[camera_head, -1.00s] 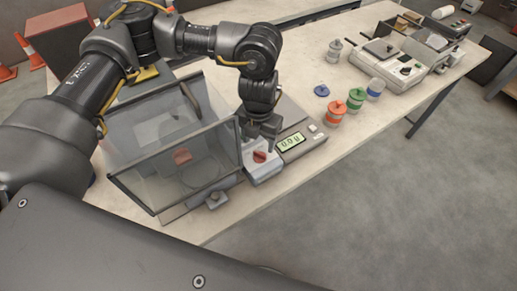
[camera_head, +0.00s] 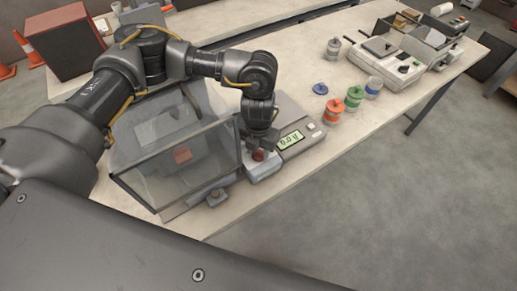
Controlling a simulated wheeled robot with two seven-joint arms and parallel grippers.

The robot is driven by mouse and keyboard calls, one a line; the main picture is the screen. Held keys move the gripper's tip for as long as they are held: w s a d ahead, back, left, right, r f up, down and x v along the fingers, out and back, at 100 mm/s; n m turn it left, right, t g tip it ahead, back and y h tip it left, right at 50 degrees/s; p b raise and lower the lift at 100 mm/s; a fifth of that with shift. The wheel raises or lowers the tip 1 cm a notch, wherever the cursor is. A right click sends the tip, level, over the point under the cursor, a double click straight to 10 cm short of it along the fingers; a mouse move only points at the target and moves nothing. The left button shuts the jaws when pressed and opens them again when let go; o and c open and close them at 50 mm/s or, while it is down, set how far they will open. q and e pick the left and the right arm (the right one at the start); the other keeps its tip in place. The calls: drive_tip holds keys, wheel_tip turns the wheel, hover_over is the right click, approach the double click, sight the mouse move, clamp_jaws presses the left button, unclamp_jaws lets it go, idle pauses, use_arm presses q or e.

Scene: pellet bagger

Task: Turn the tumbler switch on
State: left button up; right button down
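The switch is a red knob (camera_head: 258,155) on a small light-grey box (camera_head: 264,171) at the front of a scale-like device with a lit display (camera_head: 291,140). My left gripper (camera_head: 257,146) points down right at the red knob, from above and behind it. The fingers partly hide the knob and the top of the box. I cannot tell whether they touch the knob, or how far apart they are. Which way the switch is set cannot be made out. My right gripper is not in view.
A clear-walled enclosure (camera_head: 180,150) with a dark frame stands close left of the switch. Red (camera_head: 333,112), green (camera_head: 354,98) and blue (camera_head: 374,87) banded jars stand to the right, with a blue lid (camera_head: 320,89). The table (camera_head: 330,165) is bare in front of them.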

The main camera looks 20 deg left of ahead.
use_arm(q)
drive_tip(key=shift+c, duration=1.2)
drive_tip(key=shift+f+m+b, duration=0.2)
drive_tip(key=shift+m+b, duration=0.3)
drive_tip(key=shift+b, duration=0.4)
drive_tip(key=m+b, duration=0.3)
drive_tip(key=shift+w+a, duration=0.1)
drive_tip(key=m+b, duration=0.4)
drive_tip(key=shift+m, duration=0.3)
drive_tip(key=shift+r+m+b, duration=0.15)
drive_tip(key=shift+m+b, duration=0.8)
drive_tip(key=shift+m, duration=0.65)
drive_tip(key=o, duration=1)
drive_tip(key=shift+a, duration=0.1)
